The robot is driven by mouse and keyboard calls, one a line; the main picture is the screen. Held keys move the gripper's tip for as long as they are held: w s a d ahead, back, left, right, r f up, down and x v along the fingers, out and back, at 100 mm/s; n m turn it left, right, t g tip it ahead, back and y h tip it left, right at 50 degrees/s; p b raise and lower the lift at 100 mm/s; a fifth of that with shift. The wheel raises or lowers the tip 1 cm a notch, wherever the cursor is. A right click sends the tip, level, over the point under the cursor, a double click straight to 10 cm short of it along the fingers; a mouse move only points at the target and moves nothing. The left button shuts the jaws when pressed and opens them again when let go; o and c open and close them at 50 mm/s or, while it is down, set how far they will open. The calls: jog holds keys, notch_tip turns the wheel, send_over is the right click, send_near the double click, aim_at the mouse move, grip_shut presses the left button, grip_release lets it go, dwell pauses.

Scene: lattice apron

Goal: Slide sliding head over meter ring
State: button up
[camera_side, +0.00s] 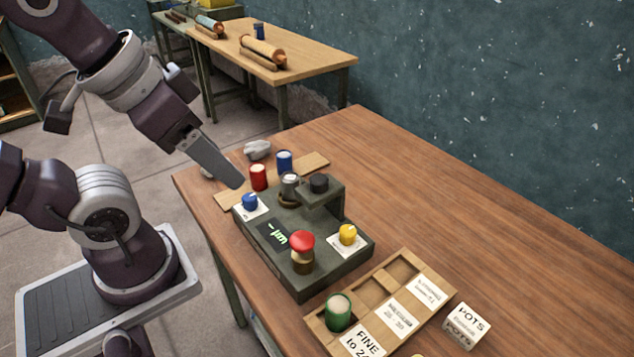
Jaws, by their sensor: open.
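A dark grey-green meter block (300,275) stands on the wooden table. Its sliding head (321,192), a dark overhanging block with a round black cap, is at the block's back right. The meter ring (286,203) appears to be the dark round seat just left of the head, with a grey pot (290,184) standing in it. The head is beside the pot, not above it; whether they touch I cannot tell. My gripper (238,182) is open and empty, above the block's back left, left of the pot and apart from the head. One finger hides the other.
A red pot (259,177) and blue pot (285,162) stand on a board behind the block. Blue, red and yellow (347,234) knobs rise from the block. A wooden tray (395,276) with a green pot (338,312) lies in front.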

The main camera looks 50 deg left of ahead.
jog(key=w, duration=0.1)
jog(key=w+n+g, duration=0.1)
jog(key=w, duration=0.1)
jog(key=w+n, duration=0.1)
jog(key=w, duration=0.1)
jog(key=shift+a+r+g, duration=0.15)
jog(key=shift+r+g, duration=0.15)
jog(key=shift+r, duration=0.1)
jog(key=shift+c, duration=0.3)
jog(key=n+g, duration=0.4)
jog(key=n, duration=0.3)
send_over(319, 177)
notch_tip(319, 177, down, 7)
jog(key=shift+s+f, duration=0.1)
jog(key=shift+f, duration=0.05)
notch_tip(319, 177, down, 7)
jog(key=shift+f, duration=0.1)
grip_shut()
